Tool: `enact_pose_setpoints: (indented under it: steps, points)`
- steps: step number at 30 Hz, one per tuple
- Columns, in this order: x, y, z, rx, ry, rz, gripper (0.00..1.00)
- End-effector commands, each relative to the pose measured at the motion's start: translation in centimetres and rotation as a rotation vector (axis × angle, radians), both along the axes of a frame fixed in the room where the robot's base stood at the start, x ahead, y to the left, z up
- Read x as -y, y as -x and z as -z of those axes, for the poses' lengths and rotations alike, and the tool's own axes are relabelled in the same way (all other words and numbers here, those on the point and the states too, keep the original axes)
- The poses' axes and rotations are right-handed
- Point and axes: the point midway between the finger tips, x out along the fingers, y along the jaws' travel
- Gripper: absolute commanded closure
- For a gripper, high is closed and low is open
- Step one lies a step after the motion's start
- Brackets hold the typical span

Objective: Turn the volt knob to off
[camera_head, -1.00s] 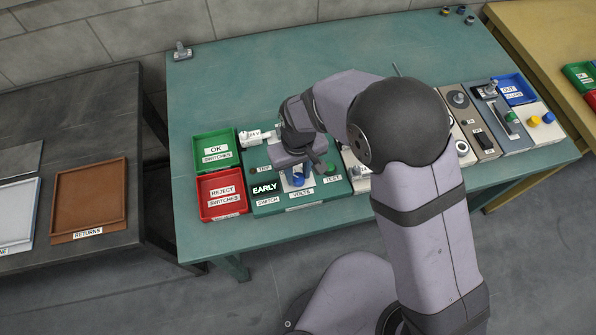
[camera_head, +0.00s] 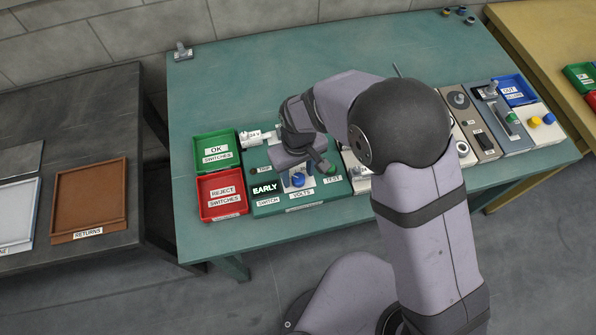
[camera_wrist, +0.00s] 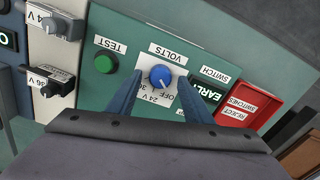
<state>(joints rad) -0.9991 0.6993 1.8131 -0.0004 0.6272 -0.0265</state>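The volt knob (camera_wrist: 160,76) is blue and round, on a white plate marked VOLTS, 24 V, 36 and OFF on the green test box (camera_head: 262,204). Its pale mark faces the lower side of its plate in the wrist view, but I cannot tell exactly which label it is at. The knob also shows in the head view (camera_head: 298,180), just below my gripper. My gripper (camera_wrist: 159,82) is open, with one finger on each side of the knob in the wrist view and gaps between. I see no contact. The fingers partly cover the plate's labels.
A green TEST button (camera_wrist: 105,62) and a lit EARLY display (camera_wrist: 206,97) flank the knob. A red reject tray (camera_head: 222,211) and a green OK tray (camera_head: 214,161) stand left of the box. Other switch panels (camera_head: 480,130) lie to the right.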

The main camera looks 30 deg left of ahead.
Motion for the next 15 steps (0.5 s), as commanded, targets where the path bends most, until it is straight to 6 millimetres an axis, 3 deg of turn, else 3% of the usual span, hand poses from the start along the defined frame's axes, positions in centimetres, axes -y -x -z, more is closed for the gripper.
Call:
enact_pose_setpoints:
  steps: [7, 15]
  points:
    - [0.0, 0.0, -0.6, 0.000, 0.000, 0.001, 0.54]
    - [-0.1, 0.0, -3.8, 0.002, -0.003, 0.001, 0.54]
